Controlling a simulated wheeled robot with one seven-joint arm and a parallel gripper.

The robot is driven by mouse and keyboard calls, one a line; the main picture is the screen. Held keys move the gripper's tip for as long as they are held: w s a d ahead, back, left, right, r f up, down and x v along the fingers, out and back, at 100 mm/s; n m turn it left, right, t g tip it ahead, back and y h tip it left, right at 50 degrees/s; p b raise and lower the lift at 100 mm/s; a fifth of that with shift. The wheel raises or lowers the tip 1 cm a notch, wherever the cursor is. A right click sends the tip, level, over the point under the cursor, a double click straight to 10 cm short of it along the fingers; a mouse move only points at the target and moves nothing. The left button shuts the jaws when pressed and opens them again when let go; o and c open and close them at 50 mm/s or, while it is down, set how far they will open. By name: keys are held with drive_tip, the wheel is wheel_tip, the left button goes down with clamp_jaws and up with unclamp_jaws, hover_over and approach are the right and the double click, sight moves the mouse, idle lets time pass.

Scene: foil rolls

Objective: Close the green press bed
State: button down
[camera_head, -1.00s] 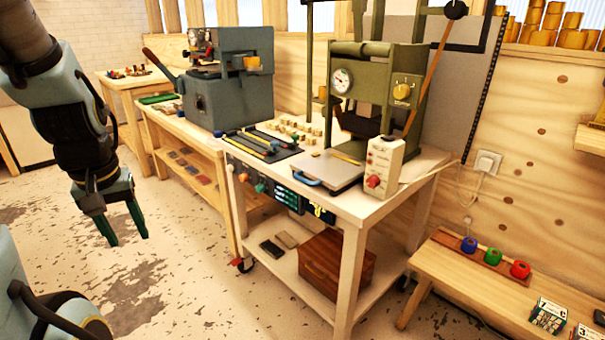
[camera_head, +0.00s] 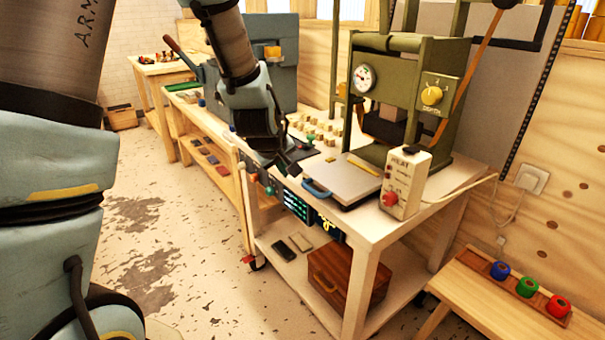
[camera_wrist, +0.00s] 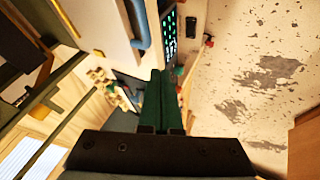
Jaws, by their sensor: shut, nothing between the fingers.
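The green press (camera_head: 448,65) stands on a white cart, with a dial gauge and a yellow knob on its front. Its flat grey bed (camera_head: 345,178) sticks out at the front, over the cart top, with a blue handle (camera_head: 316,189) on its near edge. The handle also shows in the wrist view (camera_wrist: 139,24), ahead of the fingers. My gripper (camera_head: 297,168) is shut and empty, left of the handle and apart from it. Its dark green fingers (camera_wrist: 160,90) lie together in the wrist view.
A white control box (camera_head: 405,185) with a red knob stands right of the bed. Small blocks (camera_head: 320,128) lie on the cart behind my gripper. A blue-grey machine (camera_head: 275,60) stands farther left. The floor (camera_head: 190,270) left of the cart is clear.

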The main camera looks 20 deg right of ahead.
sight(302, 175)
drive_tip(key=shift+w+d+f+p, duration=0.5)
drive_tip(key=shift+w+d+f, duration=0.15)
drive_tip(key=shift+d+f, duration=0.35)
drive_tip(key=shift+w+d+f+p, duration=0.55)
drive_tip(key=shift+w+d+f, duration=0.2)
drive_tip(key=shift+d, duration=0.4)
drive_tip(key=shift+w+d+f+p, duration=0.5)
drive_tip(key=shift+w+d+f, duration=0.1)
drive_tip(key=shift+d+f, duration=0.4)
drive_tip(key=shift+r, duration=0.1)
